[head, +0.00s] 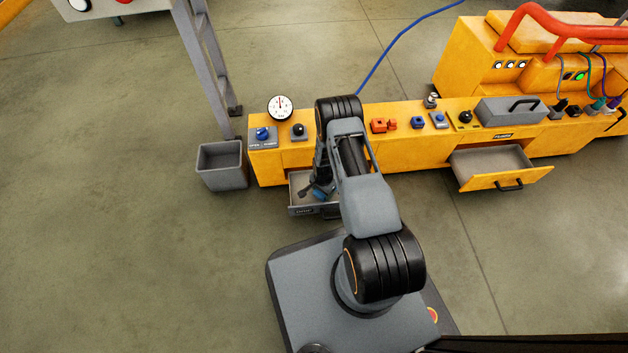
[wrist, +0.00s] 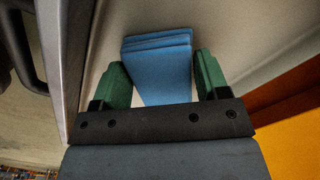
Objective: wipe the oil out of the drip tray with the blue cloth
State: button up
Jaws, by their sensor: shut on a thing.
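The blue cloth (wrist: 165,68) is a folded stack between the two green fingers of my gripper (wrist: 158,80) in the wrist view. My gripper is shut on it. The tray's pale inside (wrist: 245,45) fills much of the wrist view. No oil can be made out; my arm and the cloth hide part of the tray.
A grey bin (head: 221,165) stands left of the orange bench (head: 268,167). A second open drawer (head: 490,165) juts out to the right. A gauge, several knobs and a grey lidded box (head: 510,110) sit on the bench top. The floor at left is clear.

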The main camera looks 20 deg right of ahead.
jog(key=shift+w+a, duration=0.2)
jog(key=shift+a, duration=0.6)
jog(key=shift+w+a+r+p, duration=0.1)
jog(key=shift+a+r+p, duration=0.2)
jog(key=shift+r, duration=0.3)
jog(key=shift+w+a+r+p, duration=0.1)
jog(key=shift+a+r+p, duration=0.15)
jog(key=shift+r, duration=0.35)
jog(key=shift+s+r+p, duration=0.1)
jog(key=shift+r+p, duration=1.95)
jog(key=shift+r, duration=0.8)
